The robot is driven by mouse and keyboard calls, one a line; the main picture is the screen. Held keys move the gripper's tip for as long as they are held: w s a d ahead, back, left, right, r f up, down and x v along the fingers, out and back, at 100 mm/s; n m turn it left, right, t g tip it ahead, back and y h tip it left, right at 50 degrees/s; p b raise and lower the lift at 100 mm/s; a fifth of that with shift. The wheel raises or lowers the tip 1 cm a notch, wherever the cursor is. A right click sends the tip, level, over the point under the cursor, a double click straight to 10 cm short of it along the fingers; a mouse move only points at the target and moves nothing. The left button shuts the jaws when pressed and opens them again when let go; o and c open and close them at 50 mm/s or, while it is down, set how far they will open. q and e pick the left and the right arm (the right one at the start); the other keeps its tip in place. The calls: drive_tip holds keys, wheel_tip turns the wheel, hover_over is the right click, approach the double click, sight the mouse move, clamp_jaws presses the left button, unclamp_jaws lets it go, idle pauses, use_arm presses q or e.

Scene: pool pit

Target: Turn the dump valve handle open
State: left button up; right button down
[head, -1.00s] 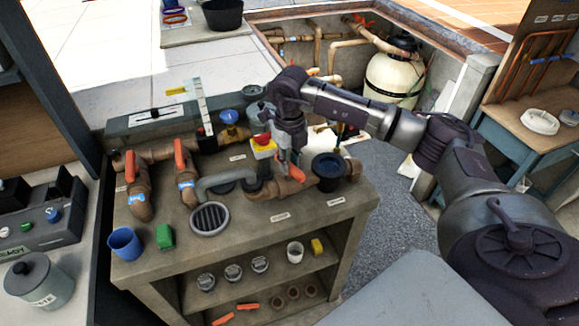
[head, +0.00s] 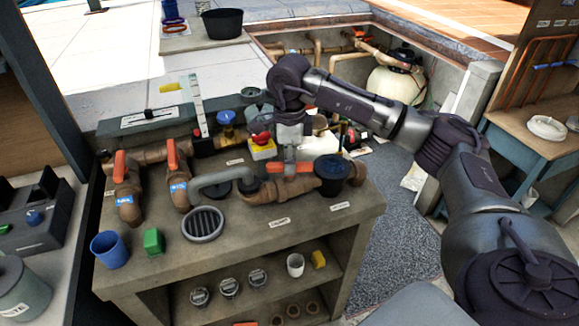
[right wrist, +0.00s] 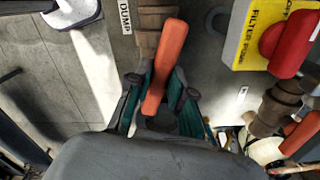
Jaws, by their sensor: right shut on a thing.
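The orange dump valve handle (head: 274,168) sits on the brown pipe at the front right of the bench top, lying nearly along the pipe. My right gripper (head: 290,160) reaches down onto it from above and is shut on it. In the right wrist view the handle (right wrist: 166,60) stands between the two fingers of the gripper (right wrist: 157,97), slightly tilted against the pipe behind it. The DUMP label (right wrist: 126,17) shows beside that pipe. The valve body is mostly hidden by the gripper. My left gripper is not in view.
Two more orange handles (head: 172,155) stand upright on pipes at the left. A yellow box with a red knob (head: 262,146) is close behind the gripper. A black-rimmed cup (head: 332,168) is just right of it. A drain grate (head: 202,224) and blue cup (head: 110,246) are in front.

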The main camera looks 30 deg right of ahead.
drive_tip(key=n+b, duration=0.1)
drive_tip(key=n, duration=0.2)
drive_tip(key=shift+r+n, duration=0.1)
drive_tip(key=shift+n, duration=0.3)
idle(0.4)
drive_tip(key=c, duration=1)
unclamp_jaws()
drive_tip(key=shift+c, duration=0.2)
drive_tip(key=shift+r, duration=0.2)
wheel_tip(320, 180, up, 12)
drive_tip(key=shift+f, duration=0.25)
